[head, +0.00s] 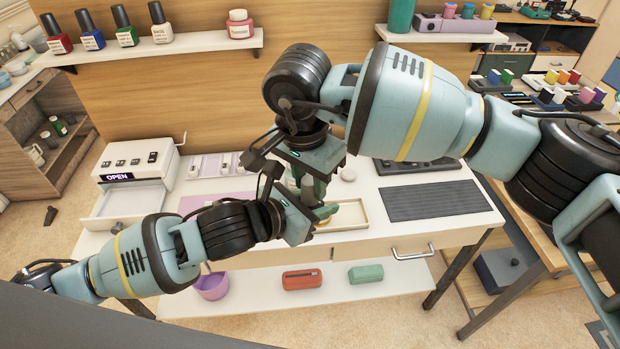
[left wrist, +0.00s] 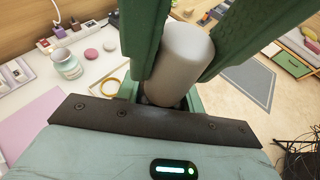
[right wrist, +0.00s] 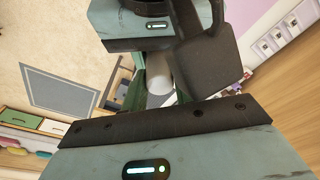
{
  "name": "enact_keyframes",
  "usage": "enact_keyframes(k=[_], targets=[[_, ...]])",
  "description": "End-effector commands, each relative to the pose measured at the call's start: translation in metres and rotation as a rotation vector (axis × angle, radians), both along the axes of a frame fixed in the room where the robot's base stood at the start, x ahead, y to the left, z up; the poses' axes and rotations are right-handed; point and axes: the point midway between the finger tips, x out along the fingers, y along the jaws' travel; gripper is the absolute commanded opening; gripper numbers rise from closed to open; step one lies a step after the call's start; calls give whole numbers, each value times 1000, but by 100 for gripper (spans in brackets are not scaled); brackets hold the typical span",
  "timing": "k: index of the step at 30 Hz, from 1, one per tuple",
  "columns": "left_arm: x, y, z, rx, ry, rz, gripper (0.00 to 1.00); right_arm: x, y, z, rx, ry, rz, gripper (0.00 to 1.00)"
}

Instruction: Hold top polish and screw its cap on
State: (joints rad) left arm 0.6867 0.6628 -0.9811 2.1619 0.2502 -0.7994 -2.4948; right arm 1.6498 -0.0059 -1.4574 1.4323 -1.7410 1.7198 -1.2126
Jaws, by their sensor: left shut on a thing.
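My left gripper (head: 326,212) reaches in from the left, above the front of the white desk, with its green fingers shut on a grey-white cylinder (left wrist: 182,58). I cannot tell whether the cylinder is the polish's cap or its body. My right gripper (head: 313,186) is just above and behind the left one, pointing down close to it. In the right wrist view the cylinder (right wrist: 158,78) shows between the two grippers. Whether the right fingers touch it is hidden. The head view hides the cylinder behind the grippers. No label shows on it.
A pale jar (left wrist: 67,64) and a round pink piece (left wrist: 91,53) sit on the desk. A cream tray (head: 352,215) lies under the grippers. A dark grey mat (head: 433,200) is on the right. Polish bottles (head: 125,28) stand on a wall shelf behind.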

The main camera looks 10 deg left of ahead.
Motion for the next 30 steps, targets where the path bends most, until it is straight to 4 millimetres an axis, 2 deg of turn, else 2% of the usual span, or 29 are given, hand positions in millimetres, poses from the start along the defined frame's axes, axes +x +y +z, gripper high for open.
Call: enact_keyframes(k=[1,4,11,14,21,26,27,30], targets=[[0,0,1,-1,-1,0,0,0,0,0,0,0,0,11],[0,0,0,-1,-1,0,0,0,0,0,0,0,0,0],[0,0,0,0,-1,1,0,0,0,0,0,0,-15,0],[0,0,0,0,-1,1,0,0,0,0,0,0,-97,0],[0,0,0,0,-2,1,0,0,0,0,-1,1,-440,0],[0,0,0,0,-2,1,0,0,0,0,0,0,-449,0],[0,0,0,0,-2,1,0,0,0,0,0,0,-448,30],[0,0,0,0,-2,1,0,0,0,0,1,1,-447,44]])
